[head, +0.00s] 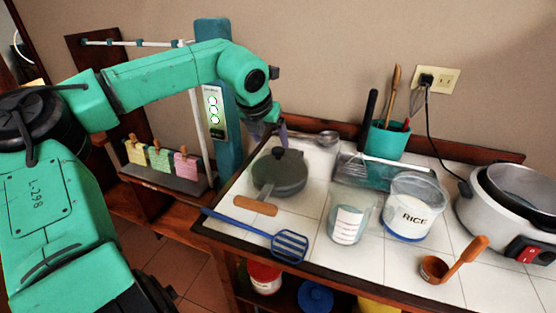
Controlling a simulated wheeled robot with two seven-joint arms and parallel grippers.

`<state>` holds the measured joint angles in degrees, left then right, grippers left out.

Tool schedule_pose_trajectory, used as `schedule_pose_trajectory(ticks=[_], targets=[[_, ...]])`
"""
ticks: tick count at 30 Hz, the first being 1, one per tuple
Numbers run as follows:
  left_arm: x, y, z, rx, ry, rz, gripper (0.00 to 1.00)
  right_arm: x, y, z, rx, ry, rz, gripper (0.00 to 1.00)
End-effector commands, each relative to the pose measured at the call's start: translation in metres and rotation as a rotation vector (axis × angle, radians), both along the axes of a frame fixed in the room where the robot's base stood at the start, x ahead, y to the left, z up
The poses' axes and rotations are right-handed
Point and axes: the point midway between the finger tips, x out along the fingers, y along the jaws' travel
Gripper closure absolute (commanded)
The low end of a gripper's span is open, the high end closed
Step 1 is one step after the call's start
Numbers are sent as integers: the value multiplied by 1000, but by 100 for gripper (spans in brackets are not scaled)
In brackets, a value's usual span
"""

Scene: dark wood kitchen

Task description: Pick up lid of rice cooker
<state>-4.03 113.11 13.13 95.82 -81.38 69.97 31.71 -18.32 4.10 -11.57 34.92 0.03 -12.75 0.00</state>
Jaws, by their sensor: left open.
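The rice cooker (480,221) stands at the right edge, grey-white with a red switch on its front. A metallic bowl-like piece (527,187) sits at its top, cut off by the frame edge; I cannot tell whether it is a lid or an inner pot. A dark grey-green round pan (279,176) with a knob on top and a wooden handle sits on the left of the tiled counter. My left gripper (272,118) is open, pointing down behind and above this pan, and seen small from behind the wrist. My right gripper is not in view.
A black cord runs from the wall socket (436,80). A teal post (226,130) stands at left.

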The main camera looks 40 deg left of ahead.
Motion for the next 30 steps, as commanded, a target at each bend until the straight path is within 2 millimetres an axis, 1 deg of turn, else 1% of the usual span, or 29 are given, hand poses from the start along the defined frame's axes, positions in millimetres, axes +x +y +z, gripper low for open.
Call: schedule_pose_trajectory(ticks=[2, 5, 7, 9, 12, 18, 19, 20, 21, 23, 24, 25, 30], targets=[[4, 1, -6, -1, 3, 0, 19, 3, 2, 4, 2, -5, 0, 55], [12, 4, -17, 0, 5, 0, 19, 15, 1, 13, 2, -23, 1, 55], [19, 6, -26, -1, 7, 2, 19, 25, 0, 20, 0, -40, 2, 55], [25, 7, -37, -1, 5, 1, 19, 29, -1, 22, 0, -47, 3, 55], [30, 9, -47, -1, 2, 1, 19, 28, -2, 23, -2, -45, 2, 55], [31, 9, -48, -2, -2, 0, 19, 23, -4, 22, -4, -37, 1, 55], [31, 9, -48, -2, -2, 0, 27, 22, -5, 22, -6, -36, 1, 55], [31, 9, -48, -2, -2, 0, 38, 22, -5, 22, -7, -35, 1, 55], [31, 9, -48, -2, -2, 0, 54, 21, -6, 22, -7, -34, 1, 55], [31, 9, -48, -2, -2, 0, 77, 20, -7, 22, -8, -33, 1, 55], [31, 9, -48, -2, -2, 0, 92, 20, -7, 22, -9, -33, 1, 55], [31, 9, -48, -2, -2, 0, 100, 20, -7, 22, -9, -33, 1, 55], [31, 9, -48, -2, -1, 0, 100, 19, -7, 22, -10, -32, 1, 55]])
